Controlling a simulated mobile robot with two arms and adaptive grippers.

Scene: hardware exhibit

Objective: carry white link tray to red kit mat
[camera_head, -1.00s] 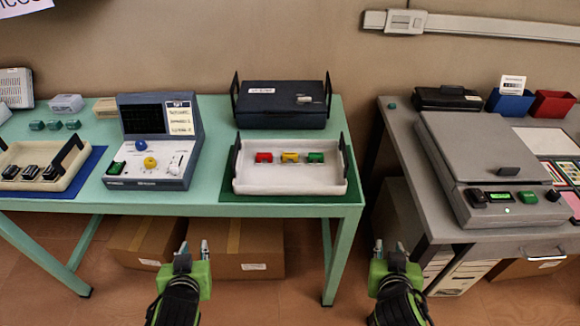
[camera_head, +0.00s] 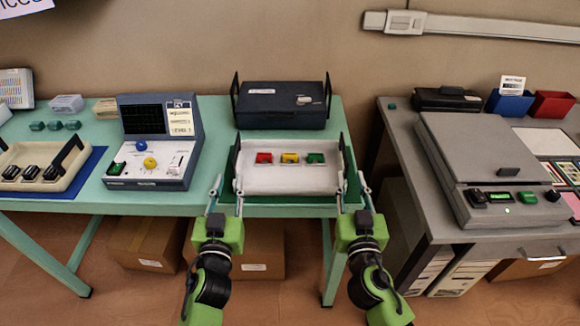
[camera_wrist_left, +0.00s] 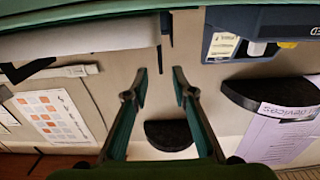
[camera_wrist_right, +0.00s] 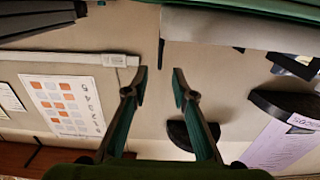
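The white link tray (camera_head: 288,187) sits on a green mat (camera_head: 265,210) at the front right of the teal table. It holds a red, a yellow and a green piece in a row, and has a dark upright handle at each end. My left gripper (camera_head: 228,192) is open and empty at the tray's left end; my right gripper (camera_head: 352,188) is open and empty at its right end. Both wrist views show spread fingers with the white tray beyond the tips, in the left (camera_wrist_left: 80,40) and right (camera_wrist_right: 225,25). I cannot make out a red mat.
A dark blue case (camera_head: 282,105) stands behind the tray. A blue instrument console (camera_head: 155,140) is to the left, and a cream tray (camera_head: 40,170) lies further left on a blue mat. A grey bench (camera_head: 415,180) with a flat device stands right, across a gap.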

